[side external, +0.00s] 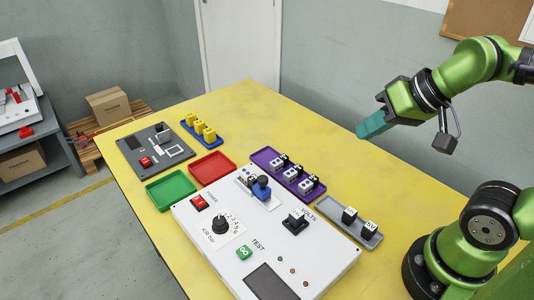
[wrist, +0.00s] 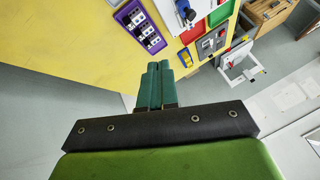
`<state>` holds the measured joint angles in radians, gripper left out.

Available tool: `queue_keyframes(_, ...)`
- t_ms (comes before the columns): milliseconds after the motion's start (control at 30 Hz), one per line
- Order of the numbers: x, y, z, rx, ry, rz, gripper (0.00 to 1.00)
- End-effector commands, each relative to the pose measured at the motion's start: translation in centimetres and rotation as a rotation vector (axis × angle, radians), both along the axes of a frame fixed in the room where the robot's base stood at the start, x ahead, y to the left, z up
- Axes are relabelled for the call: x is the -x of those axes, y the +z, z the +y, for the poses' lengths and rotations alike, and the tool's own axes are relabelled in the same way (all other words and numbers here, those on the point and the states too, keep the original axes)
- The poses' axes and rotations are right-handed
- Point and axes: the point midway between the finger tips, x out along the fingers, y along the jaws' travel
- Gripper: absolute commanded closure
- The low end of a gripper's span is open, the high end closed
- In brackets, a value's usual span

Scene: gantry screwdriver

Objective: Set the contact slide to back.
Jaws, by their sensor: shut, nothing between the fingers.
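A white control panel (side external: 185,222) lies on the yellow table. On its far edge a small light plate carries a blue knob (side external: 262,188), which looks like the contact slide; its label is too small to read. The knob appears at the end of the plate nearer the panel's middle. In the wrist view a blue knob (wrist: 188,15) shows at the top edge, partly cut off. My gripper (side external: 364,132) has teal fingers, shut and empty, high above the table to the right of the panel. The shut fingers also show in the wrist view (wrist: 158,68).
A purple tray (side external: 262,154) with several small blocks lies just behind the knob. A grey tray (side external: 362,233) with two black blocks lies to the right. Red (side external: 212,167) and green (side external: 171,189) trays lie left. A black selector (side external: 296,222) and dial (side external: 221,229) stand up from the panel.

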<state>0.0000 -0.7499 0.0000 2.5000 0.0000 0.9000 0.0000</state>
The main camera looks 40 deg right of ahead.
Motion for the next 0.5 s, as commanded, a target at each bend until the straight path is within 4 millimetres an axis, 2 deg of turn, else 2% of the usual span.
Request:
queue_keyframes(267, 0.0, 0.0, 0.0, 0.0, 0.0, 0.0, 0.98)
queue_keyframes(400, -0.1, -0.7, 0.5, 0.0, 0.021, 0.031, 0.77)
queue_keyframes(500, -1.3, -1.1, 1.4, 0.01, 0.059, 0.08, 0.62)
